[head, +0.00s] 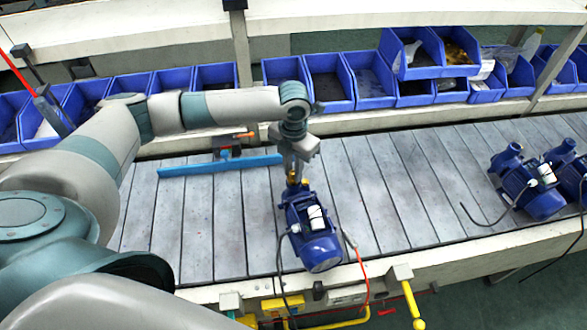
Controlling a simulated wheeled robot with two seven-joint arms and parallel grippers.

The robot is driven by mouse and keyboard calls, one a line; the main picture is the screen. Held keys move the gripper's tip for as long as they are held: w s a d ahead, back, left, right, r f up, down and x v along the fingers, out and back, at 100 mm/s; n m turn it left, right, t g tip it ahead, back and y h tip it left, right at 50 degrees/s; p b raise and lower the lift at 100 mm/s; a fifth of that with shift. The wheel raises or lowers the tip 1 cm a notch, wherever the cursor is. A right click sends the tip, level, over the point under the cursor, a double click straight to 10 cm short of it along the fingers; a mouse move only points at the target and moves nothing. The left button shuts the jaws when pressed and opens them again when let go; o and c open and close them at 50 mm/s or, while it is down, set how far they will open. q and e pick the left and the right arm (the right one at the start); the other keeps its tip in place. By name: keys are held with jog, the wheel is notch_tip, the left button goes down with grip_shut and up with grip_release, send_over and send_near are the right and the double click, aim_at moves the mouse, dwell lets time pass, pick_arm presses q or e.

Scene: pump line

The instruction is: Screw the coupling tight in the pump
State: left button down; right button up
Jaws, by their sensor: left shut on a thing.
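A blue pump (317,247) with a white part on its side stands on the slatted conveyor at the centre. My left gripper (293,176) reaches down from above to the far end of this pump. It is shut on the coupling (292,181), a small brass-yellow piece at the pump's top opening. The gripper hides most of the coupling, so I cannot tell how deep it sits. My right gripper is not in view.
More blue pumps (531,190) stand at the right of the conveyor (400,190). A blue bar (220,165) lies behind the gripper on the left. Blue bins (330,88) line the back shelf. A red cable and a black cable hang near the centre pump. The slats between the pumps are clear.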

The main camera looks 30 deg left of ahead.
pick_arm(q)
jog(key=shift+m, duration=1.7)
jog(key=m, duration=0.3)
jog(key=shift+f, duration=0.1)
jog(key=c, duration=1.7)
grip_release()
jog(key=shift+n, duration=1.5)
